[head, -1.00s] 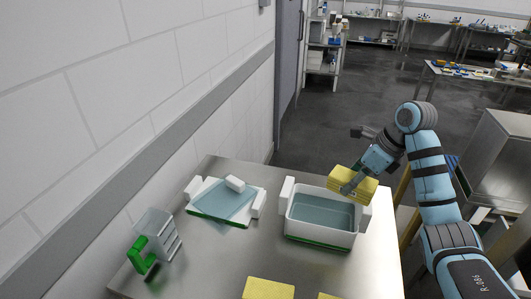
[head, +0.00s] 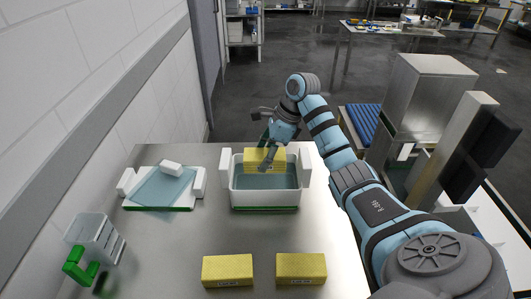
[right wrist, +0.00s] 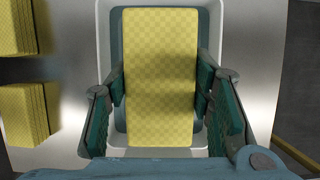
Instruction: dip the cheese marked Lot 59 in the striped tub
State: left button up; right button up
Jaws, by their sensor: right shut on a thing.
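The tub (head: 265,200) is white with a green stripe along its base and holds bluish liquid (head: 285,181). My right gripper (head: 268,156) is shut on a yellow cheese block (head: 252,161). The block is over the back part of the tub, between its end handles; I cannot tell whether its underside touches the liquid. In the right wrist view the cheese (right wrist: 160,80) lies between both fingers with the tub beneath. A dark mark shows on its side, too small to read. My left gripper is not in view.
Two more yellow cheeses, left (head: 228,270) and right (head: 302,268), lie at the table's front. A clear rack (head: 95,235) with a green handle is front left. Bare table (head: 190,235) lies between.

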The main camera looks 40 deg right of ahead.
notch_tip(320, 180, down, 9)
jog(key=b, duration=0.7)
jog(key=shift+s, duration=0.1)
dwell(5.5)
notch_tip(320, 180, up, 17)
jog(key=p, duration=1.5)
send_over(266, 154)
jog(key=shift+f, duration=0.2)
